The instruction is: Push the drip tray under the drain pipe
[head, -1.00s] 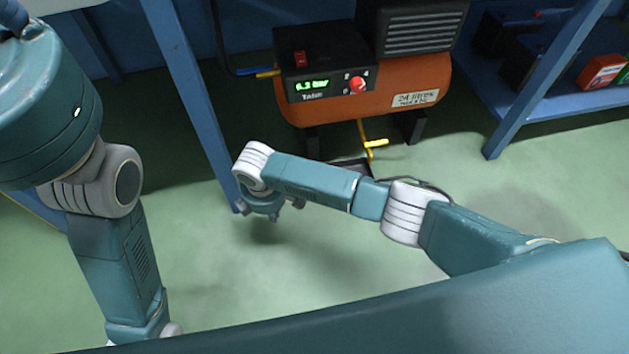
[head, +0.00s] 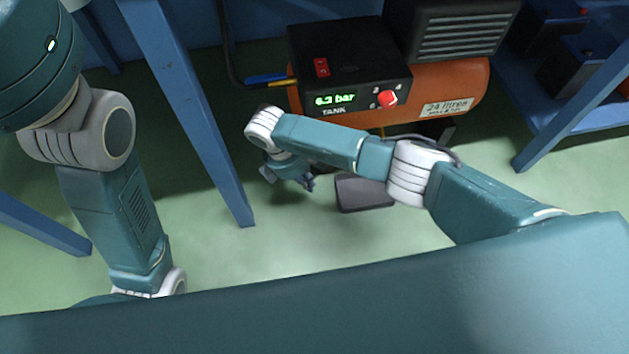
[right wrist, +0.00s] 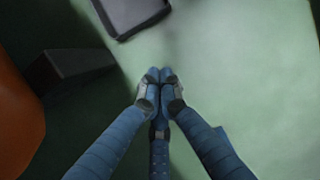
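The drip tray (head: 364,193) is a dark, shallow, square tray lying flat on the green floor in front of the compressor. My right arm covers its far part in the head view. The right wrist view shows the tray (right wrist: 138,12) at the top edge, cut off. My right gripper (head: 309,185) is low, just left of the tray and apart from it. In the right wrist view its blue fingers (right wrist: 160,76) come together at the tips with nothing between them. My left gripper is out of view.
The orange compressor (head: 470,82) stands behind my right arm; its tank (right wrist: 15,120) and a dark foot (right wrist: 85,62) show in the wrist view. A blue post (head: 190,110) stands left of my right gripper. Blue shelving (head: 570,105) is at right. The floor in front is clear.

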